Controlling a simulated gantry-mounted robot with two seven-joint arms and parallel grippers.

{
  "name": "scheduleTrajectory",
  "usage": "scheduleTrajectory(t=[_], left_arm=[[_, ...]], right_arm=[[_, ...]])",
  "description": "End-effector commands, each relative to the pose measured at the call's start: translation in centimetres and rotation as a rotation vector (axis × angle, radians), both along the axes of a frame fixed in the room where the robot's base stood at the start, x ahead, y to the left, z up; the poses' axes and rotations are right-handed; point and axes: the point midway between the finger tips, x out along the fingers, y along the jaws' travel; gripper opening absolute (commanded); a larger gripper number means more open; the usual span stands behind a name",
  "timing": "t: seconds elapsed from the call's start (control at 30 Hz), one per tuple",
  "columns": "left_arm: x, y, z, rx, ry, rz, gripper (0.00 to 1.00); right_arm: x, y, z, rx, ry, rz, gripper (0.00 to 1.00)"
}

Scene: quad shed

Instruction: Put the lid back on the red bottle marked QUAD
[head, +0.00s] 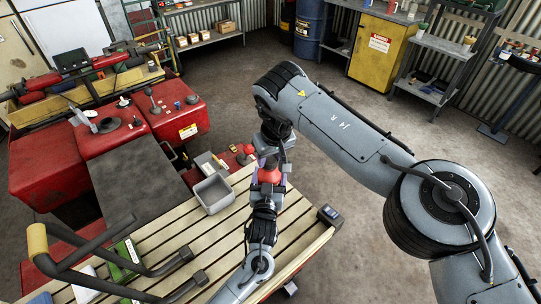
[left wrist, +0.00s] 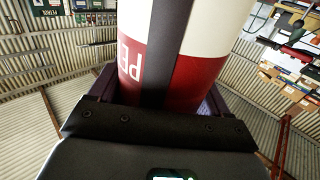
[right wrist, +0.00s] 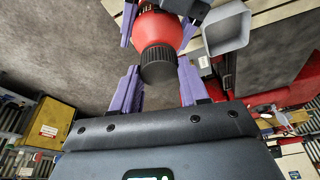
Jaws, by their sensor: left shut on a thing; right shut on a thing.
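The red bottle (head: 268,175) stands out between my two grippers above the slatted bench in the head view. My left gripper (head: 267,184) is shut around its body. In the left wrist view the bottle (left wrist: 198,80) is close up, red and white with a dark stripe and the letters "PE"; no QUAD mark is readable. In the right wrist view a black ribbed lid (right wrist: 158,66) is at the top end of the red bottle (right wrist: 154,30). My right gripper (right wrist: 160,70) is shut on the lid. Whether the lid is seated on the neck cannot be told.
A grey open bin (head: 213,194) stands on the slatted bench (head: 285,235) left of the bottle. A dark small device (head: 329,215) is at the bench's right corner. A red quad (head: 110,135) is at the left.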

Motion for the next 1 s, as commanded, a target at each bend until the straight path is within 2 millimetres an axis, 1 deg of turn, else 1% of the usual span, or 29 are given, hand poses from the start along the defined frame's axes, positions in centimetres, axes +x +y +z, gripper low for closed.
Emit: scheduleTrajectory(t=[0.1, 0.2, 0.4, 0.5, 0.7, 0.97, 1.0], left_arm=[[-0.09, -0.15, -0.09, 0.001, 0.001, -0.003, 0.00], [-0.10, -0.18, -0.10, 0.001, 0.002, -0.004, 0.00], [-0.10, -0.18, -0.08, 0.001, 0.001, -0.004, 0.00], [-0.09, -0.17, -0.06, 0.001, 0.000, -0.004, 0.00], [-0.06, -0.13, -0.03, 0.000, -0.001, -0.003, 0.00], [-0.05, -0.11, -0.04, -0.001, 0.000, -0.002, 0.00], [-0.05, -0.11, -0.04, -0.001, 0.000, -0.002, 0.00]], right_arm=[[0.06, 0.28, 0.10, 0.005, -0.002, -0.165, 0.17], [0.04, 0.22, -0.04, 0.000, 0.000, -0.293, 0.17], [-0.21, 0.07, -0.68, -0.013, 0.012, -0.481, 0.17], [-0.21, 0.09, -0.66, -0.012, 0.010, -0.551, 0.17], [-0.11, 0.14, -0.21, -0.003, 0.001, -0.630, 0.17], [-0.10, 0.15, -0.09, -0.001, 0.001, -0.631, 0.17], [-0.10, 0.17, -0.08, -0.001, 0.000, -0.630, 0.49]])
